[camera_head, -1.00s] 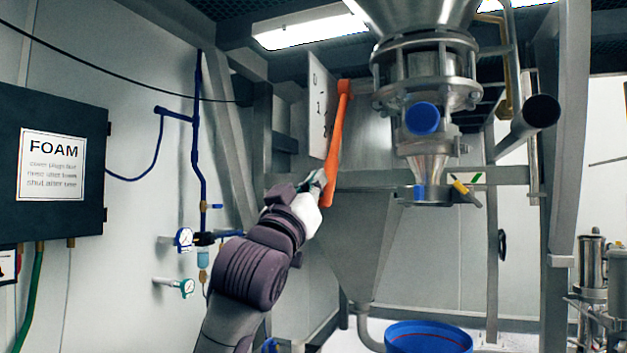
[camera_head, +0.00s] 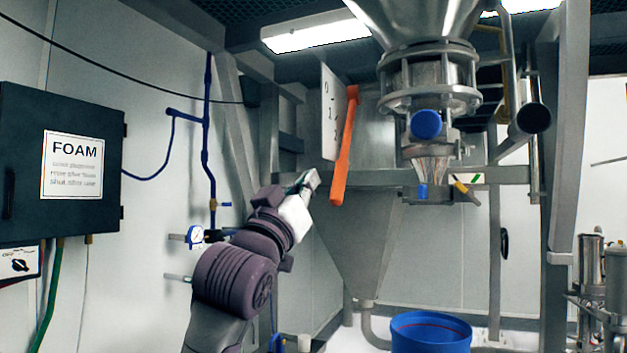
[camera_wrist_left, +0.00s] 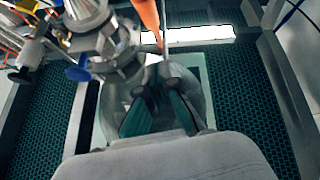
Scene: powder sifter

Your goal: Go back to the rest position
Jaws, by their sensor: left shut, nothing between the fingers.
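My left gripper (camera_head: 309,181) is raised in the middle of the head view, at the end of my purple and grey arm. It is shut and empty. Its fingers (camera_wrist_left: 158,103) also show in the left wrist view. An orange lever (camera_head: 344,148) hangs just right of the gripper, in front of a white plate with numbers (camera_head: 331,112). A small gap shows between gripper and lever in the head view. The orange lever (camera_wrist_left: 148,18) shows at the top of the left wrist view, beyond the fingers. My right gripper is not in view.
A steel sifter (camera_head: 429,80) with blue caps hangs at upper right, above an open blue drum (camera_head: 430,335). A black FOAM box (camera_head: 60,160) and gauges (camera_head: 196,236) are on the left wall. A grey frame post (camera_head: 568,130) stands at right.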

